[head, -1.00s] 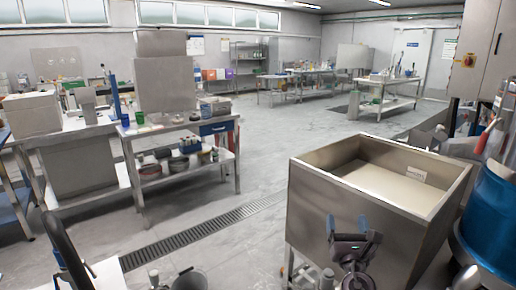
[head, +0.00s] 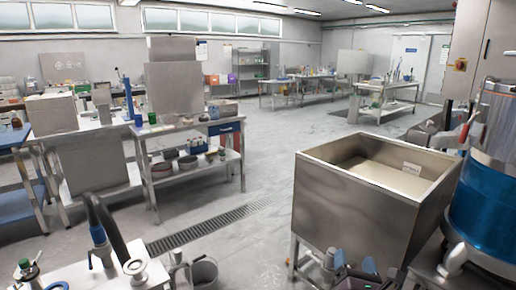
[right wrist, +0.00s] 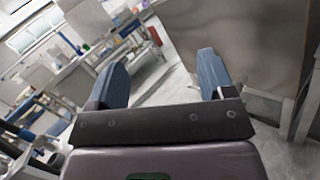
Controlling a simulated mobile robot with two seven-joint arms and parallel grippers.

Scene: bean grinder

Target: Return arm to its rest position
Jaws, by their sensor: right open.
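My right gripper (head: 355,266) is at the bottom edge of the head view, in front of the steel bin. Only its blue fingertips and a bit of its dark body show there. In the right wrist view its two blue fingers (right wrist: 165,82) stand wide apart with nothing between them, so it is open and empty. The steel bin's wall fills the right side of that view, beyond the right finger. My left gripper is not in view.
The steel bin (head: 340,205) on legs holds pale material. A blue drum machine (head: 485,215) stands right of it. The floor (head: 265,185) behind is clear.

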